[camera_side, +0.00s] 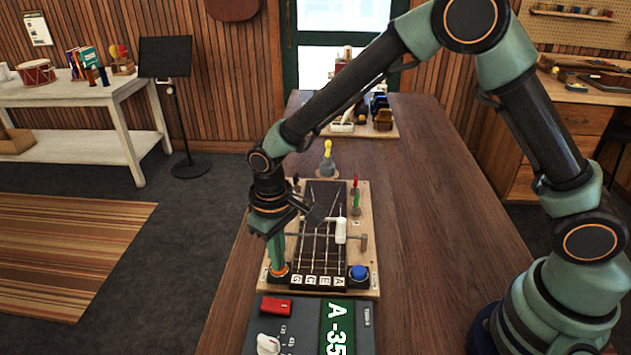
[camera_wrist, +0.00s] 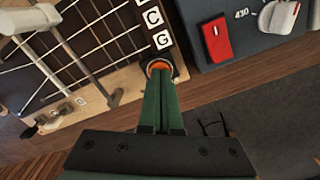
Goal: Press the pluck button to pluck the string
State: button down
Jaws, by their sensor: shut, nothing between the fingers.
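A wooden board (camera_side: 372,222) on the bench carries a dark stringed fretboard (camera_side: 322,225) with letter tiles at its near end. At its near left corner is an orange button (camera_side: 279,279), also in the wrist view (camera_wrist: 158,64). A blue button (camera_side: 358,272) sits at its near right corner. No readable label shows which one is the pluck button. My gripper (camera_side: 278,267) points down with its fingers together, empty, its tips at the orange button. In the wrist view the tips (camera_wrist: 158,76) overlap that button and partly hide it; I cannot tell whether it is pressed down.
A dark tuner box (camera_side: 307,310) reading "A -35" stands in front of the board, with a red switch (camera_side: 277,305) and a white knob (camera_side: 268,344). A white hammer-like bar (camera_side: 341,230) crosses above the strings. The bench (camera_side: 430,200) is clear to the right.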

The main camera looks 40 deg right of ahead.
notch_tip(320, 180, up, 8)
jog(key=shift+f, duration=0.2)
dwell(0.9)
jog(key=shift+d, duration=0.1)
dwell(0.4)
jog(key=s+d+r+m+t, duration=0.1)
jog(key=s+d+r+t, duration=0.1)
jog(key=d, duration=0.4)
jog(key=s+d+r+m+t, duration=0.1)
jog(key=s+d+r, duration=0.4)
jog(key=d+r, duration=0.1)
jog(key=s+d+r+m+t, duration=0.1)
jog(key=s+d+r+t, duration=0.1)
jog(key=d+r, duration=0.3)
jog(key=shift+s+d+t, duration=0.3)
jog(key=shift+s+d, duration=0.6)
jog(key=shift+d, duration=0.25)
